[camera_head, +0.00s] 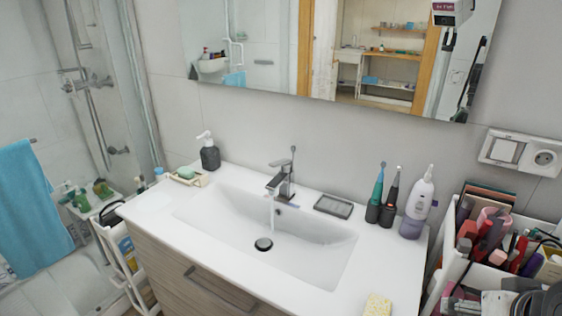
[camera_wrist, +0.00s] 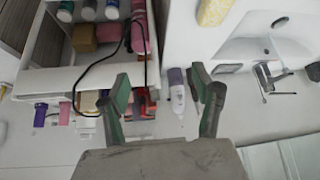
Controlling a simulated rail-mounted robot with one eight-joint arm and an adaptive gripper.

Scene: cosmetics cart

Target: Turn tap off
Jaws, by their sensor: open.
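The chrome tap (camera_head: 284,182) stands at the back edge of the white sink (camera_head: 225,221) in the head view. Its lever is on top, and a thin pale stream of water (camera_head: 272,216) falls from the spout toward the dark drain plug. The tap also shows at the right of the wrist view (camera_wrist: 264,74), with the picture turned over. My gripper (camera_wrist: 160,75) is open and empty in the wrist view, with its two green-grey fingers apart. It is well to one side of the tap, near the cosmetics cart. It does not show directly in the head view.
A soap dispenser (camera_head: 209,152), a soap dish, a grey tray (camera_head: 333,206), two electric toothbrushes and a white-purple bottle (camera_head: 418,204) line the counter. A sponge (camera_head: 377,305) lies at the front. The crowded cosmetics cart (camera_head: 445,240) stands right. A mirror hangs above.

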